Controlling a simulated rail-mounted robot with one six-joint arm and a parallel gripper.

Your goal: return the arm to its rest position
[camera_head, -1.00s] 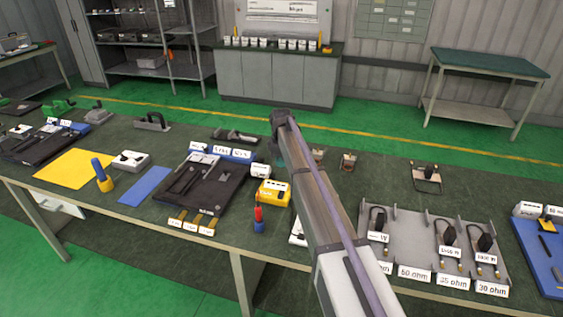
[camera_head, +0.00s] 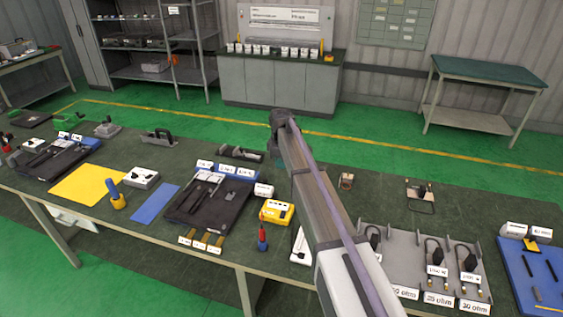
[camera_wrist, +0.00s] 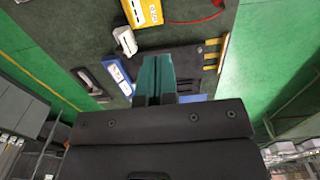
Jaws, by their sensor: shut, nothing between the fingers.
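My arm reaches up and away over the workbench (camera_head: 330,190) in the head view, with its wrist end above the bench's far edge. The fingers do not show clearly there. In the wrist view my gripper (camera_wrist: 154,62) shows as two green fingers pressed together, with nothing held between them. Below the fingers in that view lie part of a black tray (camera_wrist: 188,62) and a blue block with a white label (camera_wrist: 117,75); both are apart from the fingers, as far as I can tell.
A grey rack (camera_head: 405,240) of labelled heating elements stands right of my arm. A yellow meter (camera_head: 277,211), a black tool tray (camera_head: 205,210) and a blue mat (camera_head: 154,203) lie to the left. A blue tray (camera_head: 535,285) sits at the right edge. Air above the bench looks clear.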

